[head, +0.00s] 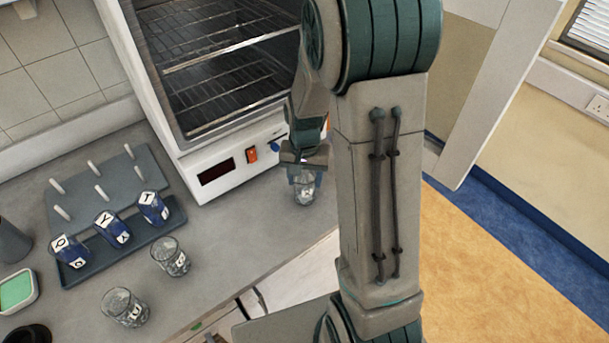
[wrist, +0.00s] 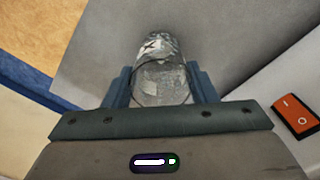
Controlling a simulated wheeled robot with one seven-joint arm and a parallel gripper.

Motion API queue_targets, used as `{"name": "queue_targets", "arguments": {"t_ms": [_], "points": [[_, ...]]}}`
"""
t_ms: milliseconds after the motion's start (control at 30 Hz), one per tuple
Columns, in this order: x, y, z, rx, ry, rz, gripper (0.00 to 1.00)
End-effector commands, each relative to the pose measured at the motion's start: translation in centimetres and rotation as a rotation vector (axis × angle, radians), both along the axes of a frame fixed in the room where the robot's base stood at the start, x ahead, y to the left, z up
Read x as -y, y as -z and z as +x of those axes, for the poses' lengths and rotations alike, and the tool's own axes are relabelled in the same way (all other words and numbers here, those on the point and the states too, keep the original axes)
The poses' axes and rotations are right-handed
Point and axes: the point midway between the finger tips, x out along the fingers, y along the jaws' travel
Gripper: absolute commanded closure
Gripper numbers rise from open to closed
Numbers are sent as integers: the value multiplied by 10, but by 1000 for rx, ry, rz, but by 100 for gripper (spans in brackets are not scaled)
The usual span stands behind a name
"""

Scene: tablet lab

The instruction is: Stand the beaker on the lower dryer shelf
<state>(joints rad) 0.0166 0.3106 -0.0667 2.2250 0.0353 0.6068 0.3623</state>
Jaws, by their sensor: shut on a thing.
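A clear glass beaker (head: 305,190) with a dark mark on a white label is at the counter's right edge, in front of the dryer. My gripper (head: 304,176) is shut on it from above. In the wrist view the beaker (wrist: 161,75) sits between the two blue fingers of my gripper (wrist: 160,88). I cannot tell whether its base touches the counter. The dryer (head: 232,160) stands open, with its lower shelf (head: 225,88) and upper shelf (head: 205,35) of wire rack visible. My arm hides the dryer's right side.
Two more glass beakers (head: 170,256) (head: 125,308) stand on the counter (head: 215,235) to the left. The open dryer door (head: 500,90) juts out at right. An orange switch (wrist: 294,115) shows in the wrist view.

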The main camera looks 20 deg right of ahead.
Motion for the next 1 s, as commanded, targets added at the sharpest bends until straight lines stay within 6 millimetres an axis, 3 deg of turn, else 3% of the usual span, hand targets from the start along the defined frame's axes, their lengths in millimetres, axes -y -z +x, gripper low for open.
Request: {"name": "queue_targets", "arguments": {"t_ms": [167, 200, 267, 300, 700, 1000], "points": [[0, 4, 0, 0, 0, 0, 72], [0, 4, 0, 0, 0, 0, 45], [0, 3, 0, 0, 0, 0, 29], [0, 3, 0, 0, 0, 0, 26], [0, -5, 1, 3, 0, 0, 26], [0, -60, 2, 9, 1, 0, 26]]}}
